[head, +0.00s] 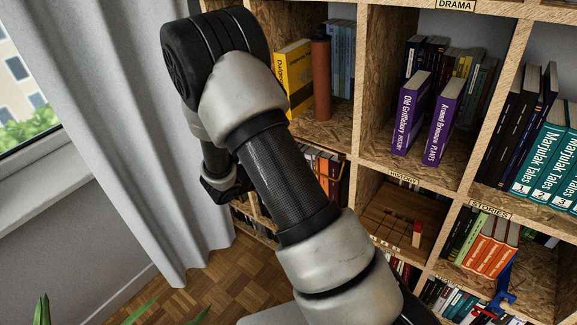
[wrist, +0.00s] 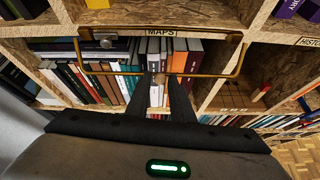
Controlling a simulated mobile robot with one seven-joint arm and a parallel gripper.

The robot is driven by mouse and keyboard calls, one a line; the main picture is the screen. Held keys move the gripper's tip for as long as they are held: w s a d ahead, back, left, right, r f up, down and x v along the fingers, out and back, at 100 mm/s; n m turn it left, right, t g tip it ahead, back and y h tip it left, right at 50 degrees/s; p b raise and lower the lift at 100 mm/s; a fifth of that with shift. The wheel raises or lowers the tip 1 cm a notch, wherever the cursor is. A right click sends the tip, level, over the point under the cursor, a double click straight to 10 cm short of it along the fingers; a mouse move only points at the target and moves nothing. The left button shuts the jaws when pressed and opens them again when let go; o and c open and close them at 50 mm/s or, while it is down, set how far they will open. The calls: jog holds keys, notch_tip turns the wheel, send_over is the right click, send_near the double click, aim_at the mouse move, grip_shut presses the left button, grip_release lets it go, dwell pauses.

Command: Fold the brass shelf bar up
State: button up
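The brass shelf bar (wrist: 210,76) is a thin, wide U-shaped frame in front of the shelf labelled MAPS. In the wrist view its long rod runs low across the row of books, and its side arms rise toward the label board. My gripper (wrist: 160,77) is at the middle of this rod, its two dark fingers a narrow gap apart. A small tan or brass piece shows between the fingertips; I cannot tell whether they press on it. In the head view my arm hides most of the gripper and most of the bar.
The HISTORY compartment (head: 375,222) is to the right. A grey curtain (head: 130,120) hangs left of the bookwall, with parquet floor (head: 215,270) below.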

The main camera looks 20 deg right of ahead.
jog(key=shift+o, duration=1.2)
jog(key=v, duration=1.7)
jog(key=shift+a, duration=0.2)
jog(key=shift+s+r, duration=0.1)
jog(key=shift+r, duration=0.1)
